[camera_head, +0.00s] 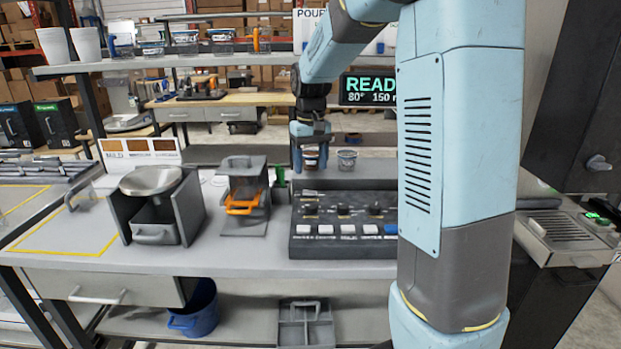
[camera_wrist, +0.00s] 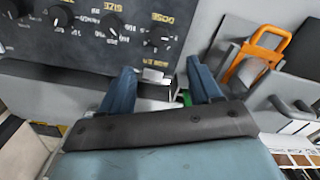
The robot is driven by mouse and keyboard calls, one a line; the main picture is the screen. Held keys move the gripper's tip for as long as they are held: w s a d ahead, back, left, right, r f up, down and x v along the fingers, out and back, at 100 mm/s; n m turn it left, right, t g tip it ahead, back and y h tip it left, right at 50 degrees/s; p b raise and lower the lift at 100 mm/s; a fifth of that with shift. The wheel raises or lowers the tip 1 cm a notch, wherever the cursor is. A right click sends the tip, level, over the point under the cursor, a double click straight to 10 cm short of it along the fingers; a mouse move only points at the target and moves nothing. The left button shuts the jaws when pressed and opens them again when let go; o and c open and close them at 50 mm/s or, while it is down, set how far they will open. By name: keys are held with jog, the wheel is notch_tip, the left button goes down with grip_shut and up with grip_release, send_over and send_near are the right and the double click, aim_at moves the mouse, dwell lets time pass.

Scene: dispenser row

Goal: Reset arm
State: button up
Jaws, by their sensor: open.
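My blue arm rises on the right of the head view and bends over to the left. Its end, my gripper (camera_head: 309,160), points down behind the control panel (camera_head: 343,246). A small cup (camera_head: 347,160) stands just right of it, and another cup shows partly behind the fingers. In the wrist view, my gripper (camera_wrist: 162,76) has its two blue fingers spread apart with nothing held between them. The control panel (camera_wrist: 75,50) with its knobs lies at the upper left there. A small green thing is partly hidden by the right finger.
A grey stand with an orange handle (camera_head: 243,203) is left of the panel, and also shows in the wrist view (camera_wrist: 258,58). Farther left is a dispenser with a round metal pan (camera_head: 150,180). A shelf (camera_head: 190,60) with cups runs above. A dark machine (camera_head: 575,110) stands right.

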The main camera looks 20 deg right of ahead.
jog(key=shift+r, duration=0.75)
jog(key=s+r+t, duration=0.2)
jog(key=s+r, duration=0.1)
jog(key=s, duration=1.1)
jog(key=s+r+m+t, duration=0.1)
jog(key=s+r+t, duration=0.1)
jog(key=s, duration=1.2)
jog(key=shift+s+r+t, duration=0.25)
jog(key=shift+r+t, duration=0.15)
jog(key=shift+t, duration=0.4)
